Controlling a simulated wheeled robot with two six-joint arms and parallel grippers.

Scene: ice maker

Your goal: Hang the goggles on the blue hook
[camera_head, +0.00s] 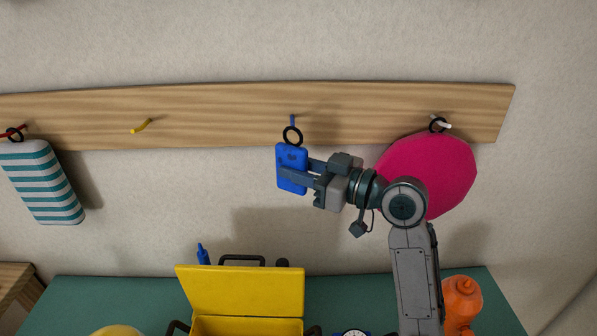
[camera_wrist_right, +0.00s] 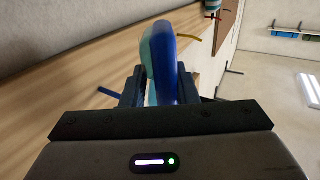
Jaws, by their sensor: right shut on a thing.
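The goggles (camera_head: 290,158) look like a flat blue piece with a black ring (camera_head: 292,136) at the top. My right gripper (camera_head: 291,177) is shut on them from the right and holds them upright against the lower edge of the board in the picture. The blue hook (camera_head: 292,121) is on the wooden board, just above the ring. I cannot tell whether the hook passes through the ring. In the right wrist view the held piece (camera_wrist_right: 165,65) is blue and teal between the fingers, and the blue hook (camera_wrist_right: 111,93) is to its left. My left gripper is not in view.
The wooden board (camera_head: 220,105) also has a free yellow hook (camera_head: 141,126). A striped teal-white item (camera_head: 42,183) hangs at the left, a pink round item (camera_head: 440,170) at the right. Below, a green table (camera_head: 60,300) holds an open yellow box (camera_head: 240,290) and an orange bottle (camera_head: 461,303).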

